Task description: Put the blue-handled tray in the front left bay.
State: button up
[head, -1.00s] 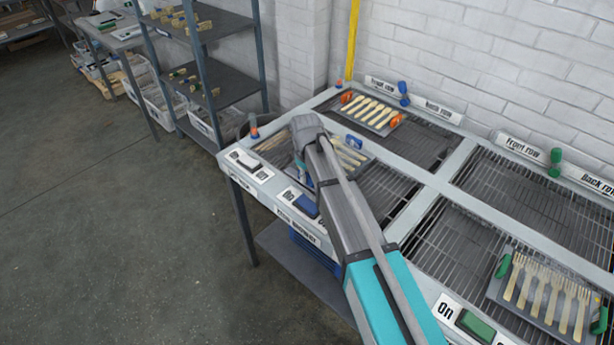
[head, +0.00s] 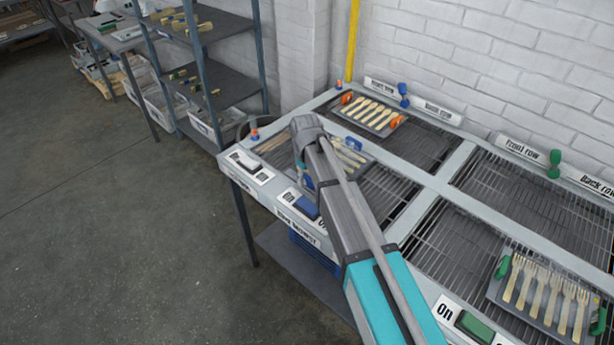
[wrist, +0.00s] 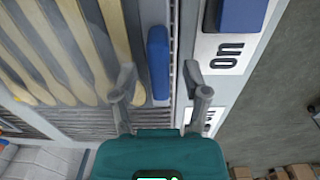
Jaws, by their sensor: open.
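The blue-handled tray (head: 367,156) holds several pale wooden utensils and lies over the left part of the press table, partly hidden by my arm. Its far blue handle (head: 354,141) shows right of my wrist. In the wrist view a blue handle (wrist: 158,55) stands along the tray's edge, beside the utensils. My gripper (wrist: 158,76) is open, with one finger on each side of that handle's near end in the picture. I cannot tell its height above the handle. In the head view the fingers are mostly hidden by the wrist.
An orange-handled tray (head: 372,113) lies in the back row at left. A green-handled tray (head: 540,295) lies at front right. A blue switch (head: 306,205) and a white switch (head: 246,161) sit on the front edge. The grille (head: 480,245) left of the green-handled tray is bare.

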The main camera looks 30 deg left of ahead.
notch_tip(320, 180, up, 12)
jog(key=p, duration=1.1)
jog(key=shift+s+f, duration=0.15)
jog(key=shift+f, duration=0.05)
dwell(0.8)
jog(key=w+d+m, duration=0.3)
jog(key=d+m, duration=0.1)
jog(key=d, duration=1.1)
jog(key=s+d+m, duration=0.3)
jog(key=d, duration=0.8)
jog(key=s+d+m, duration=0.3)
jog(key=d+m, duration=0.1)
jog(key=d, duration=0.8)
jog(key=s+d+m, duration=0.3)
jog(key=d, duration=0.8)
jog(key=shift+d+m, duration=0.4)
